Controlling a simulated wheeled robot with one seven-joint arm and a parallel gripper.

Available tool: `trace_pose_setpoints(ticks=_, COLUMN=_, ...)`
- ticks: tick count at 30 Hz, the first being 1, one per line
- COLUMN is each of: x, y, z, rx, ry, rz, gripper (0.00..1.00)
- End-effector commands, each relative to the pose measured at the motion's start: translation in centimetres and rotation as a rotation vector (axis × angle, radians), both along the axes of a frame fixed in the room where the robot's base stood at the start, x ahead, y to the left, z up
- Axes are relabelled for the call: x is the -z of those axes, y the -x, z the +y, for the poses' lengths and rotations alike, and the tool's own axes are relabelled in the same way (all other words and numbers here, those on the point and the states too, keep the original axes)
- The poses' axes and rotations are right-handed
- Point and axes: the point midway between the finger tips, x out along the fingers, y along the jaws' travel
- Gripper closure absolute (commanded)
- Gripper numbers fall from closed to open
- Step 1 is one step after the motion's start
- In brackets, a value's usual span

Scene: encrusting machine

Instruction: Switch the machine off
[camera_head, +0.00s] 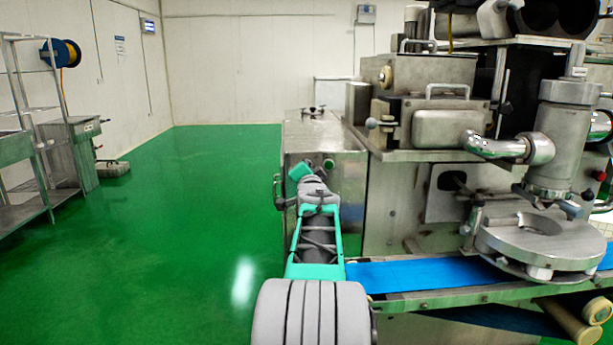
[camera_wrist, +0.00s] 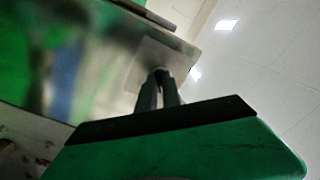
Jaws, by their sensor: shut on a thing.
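The steel encrusting machine (camera_head: 420,205) fills the right half of the head view, with its box-shaped cabinet end (camera_head: 325,135) nearest my arm. My arm reaches forward to that cabinet, and its wrist hides the contact spot there. In the wrist view my gripper (camera_wrist: 160,78) has its two fingers close together, with tips against a small square plate (camera_wrist: 150,55) on the shiny steel face. They are shut on a small dark switch knob (camera_wrist: 158,70), mostly hidden between the tips. Its on or off position cannot be told.
A blue conveyor belt (camera_head: 405,273) runs right from beside my arm. A round steel table (camera_head: 545,240) stands over it. A metal rack (camera_head: 30,165) and a reel (camera_head: 62,53) are at the left. The green floor (camera_head: 190,210) between is clear.

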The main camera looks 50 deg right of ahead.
Motion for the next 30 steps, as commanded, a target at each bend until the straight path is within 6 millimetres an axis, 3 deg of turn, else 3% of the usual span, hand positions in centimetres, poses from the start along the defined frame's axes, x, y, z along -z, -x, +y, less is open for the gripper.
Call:
trace_pose_setpoints(ticks=17, x=0.03, y=0.04, z=-0.05, rx=0.001, ry=0.021, rz=0.025, gripper=1.00)
trace_pose_setpoints(ticks=18, x=0.03, y=0.03, z=-0.04, rx=0.001, ry=0.021, rz=0.025, gripper=0.88)
trace_pose_setpoints(ticks=24, x=0.02, y=0.02, z=-0.03, rx=0.001, ry=0.021, rz=0.025, gripper=0.71)
trace_pose_setpoints(ticks=30, x=0.01, y=-0.01, z=-0.01, rx=0.000, ry=0.020, rz=0.023, gripper=0.69)
